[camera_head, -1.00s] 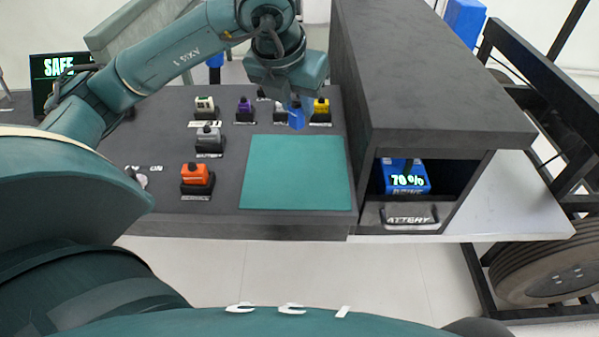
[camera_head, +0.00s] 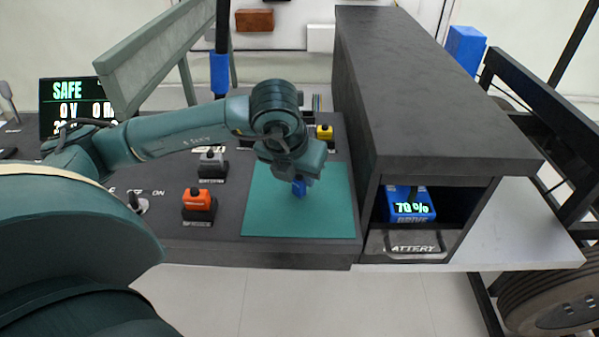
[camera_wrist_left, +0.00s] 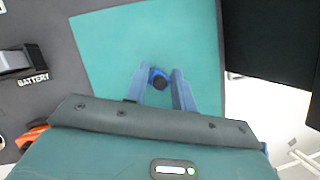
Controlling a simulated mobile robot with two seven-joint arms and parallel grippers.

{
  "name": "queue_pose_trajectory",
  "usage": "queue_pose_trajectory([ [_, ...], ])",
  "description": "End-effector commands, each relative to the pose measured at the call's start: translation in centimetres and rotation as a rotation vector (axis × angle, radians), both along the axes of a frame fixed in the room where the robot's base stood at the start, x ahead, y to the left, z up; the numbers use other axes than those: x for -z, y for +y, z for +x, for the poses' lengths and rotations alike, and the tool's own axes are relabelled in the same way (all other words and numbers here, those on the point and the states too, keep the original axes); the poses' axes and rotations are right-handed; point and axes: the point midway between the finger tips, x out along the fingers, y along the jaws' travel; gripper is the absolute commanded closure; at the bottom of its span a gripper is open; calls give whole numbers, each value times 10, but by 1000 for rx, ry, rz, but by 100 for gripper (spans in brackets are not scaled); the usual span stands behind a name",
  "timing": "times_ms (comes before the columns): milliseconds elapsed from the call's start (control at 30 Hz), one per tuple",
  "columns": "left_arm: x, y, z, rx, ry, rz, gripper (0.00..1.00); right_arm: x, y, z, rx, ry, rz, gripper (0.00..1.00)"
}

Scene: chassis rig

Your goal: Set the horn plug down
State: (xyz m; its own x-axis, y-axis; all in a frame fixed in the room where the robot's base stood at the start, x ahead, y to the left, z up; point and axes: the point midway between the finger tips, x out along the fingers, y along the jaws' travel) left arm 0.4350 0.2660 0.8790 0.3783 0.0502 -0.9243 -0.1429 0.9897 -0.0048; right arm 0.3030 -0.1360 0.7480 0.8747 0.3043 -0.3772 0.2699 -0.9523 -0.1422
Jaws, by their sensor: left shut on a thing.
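My left gripper (camera_head: 299,188) is over the teal mat (camera_head: 265,215), a little right of its middle. It points down, and its blue fingers also show in the left wrist view (camera_wrist_left: 159,75). They are shut on a small dark, round-topped piece, which I take as the horn plug (camera_wrist_left: 159,82). Most of the plug is hidden between the fingers. I cannot tell whether its lower end touches the mat. The mat is bare around the gripper. My right gripper is not in view.
Left of the mat stand an orange plug (camera_head: 198,200) and a grey plug (camera_head: 211,163) in holders; a yellow plug (camera_head: 324,132) is behind it. The tall dark housing (camera_head: 420,90) with a blue battery (camera_head: 410,206) in its bay borders the right side.

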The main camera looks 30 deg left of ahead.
Motion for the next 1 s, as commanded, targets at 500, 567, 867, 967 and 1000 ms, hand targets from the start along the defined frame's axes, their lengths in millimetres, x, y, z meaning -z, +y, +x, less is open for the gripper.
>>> queue_pose_trajectory([
  [500, 2, 0, 0, 0, -1, -1, 53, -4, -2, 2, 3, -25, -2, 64],
  [567, 2, 0, 0, 0, -1, -1, 52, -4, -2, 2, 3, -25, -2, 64],
  [867, -5, 0, 0, 0, -1, 0, 52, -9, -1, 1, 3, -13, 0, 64],
  [967, -18, -1, -5, 1, -5, -1, 52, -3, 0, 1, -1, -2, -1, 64],
  [1000, -26, -2, -8, 3, -6, -1, 52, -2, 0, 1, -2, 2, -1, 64],
])
